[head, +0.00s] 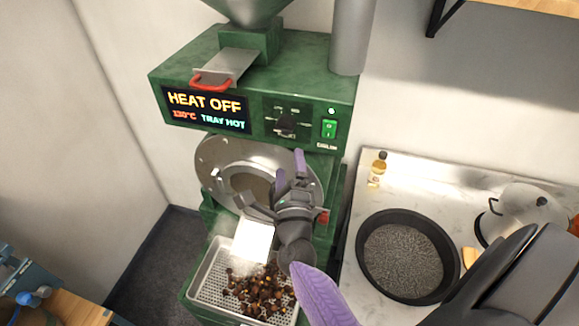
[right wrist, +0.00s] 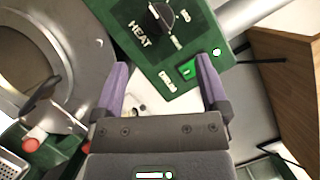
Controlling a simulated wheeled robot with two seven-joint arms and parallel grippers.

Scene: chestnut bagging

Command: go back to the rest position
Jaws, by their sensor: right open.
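My right gripper (head: 290,170) is open in front of the green roaster (head: 250,55), its purple fingers pointing up toward the control panel. It looks empty. In the right wrist view the open fingers (right wrist: 163,82) have a gap between them, with the heat knob (right wrist: 159,18) and green switch (right wrist: 187,70) beyond. The roaster's display (head: 207,108) reads HEAT OFF, 130°C and TRAY HOT. Below the gripper, roasted chestnuts (head: 262,292) lie in the perforated tray (head: 203,287) with steam above. My left gripper is out of view.
To the right, a marble counter (head: 352,190) holds a black pan (head: 408,255) of dark grains, a small bottle (head: 377,168) and a metal pot (head: 530,208). A wooden surface (head: 65,308) is at lower left. A shelf (head: 520,5) hangs at upper right.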

